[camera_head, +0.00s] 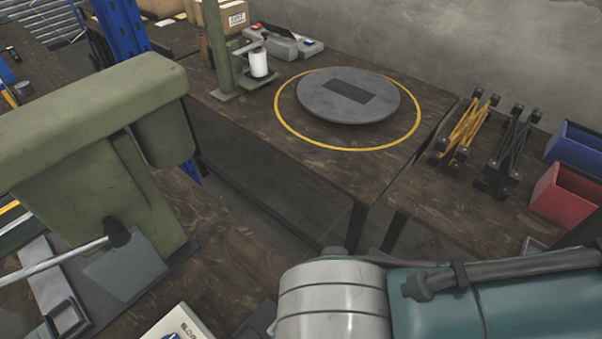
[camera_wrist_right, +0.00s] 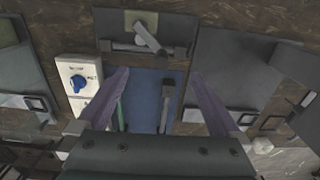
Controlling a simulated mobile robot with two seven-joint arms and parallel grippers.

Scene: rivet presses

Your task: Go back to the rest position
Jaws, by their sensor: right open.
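My right gripper (camera_wrist_right: 160,75) is open in the right wrist view, its two fingers spread wide with nothing held between them. Beyond the fingers lies a blue plate (camera_wrist_right: 146,92) with a dark-headed lever (camera_wrist_right: 167,100) over it. In the head view my right arm (camera_head: 400,300) crosses the bottom right, and its gripper is hidden. A large green press (camera_head: 90,130) with a lever (camera_head: 70,262) stands at the left. My left gripper is in neither view.
Behind stands a table with a round grey turntable (camera_head: 347,95) and a smaller green press (camera_head: 218,60). A red bin (camera_head: 565,195) and blue bin (camera_head: 578,148) are at right.

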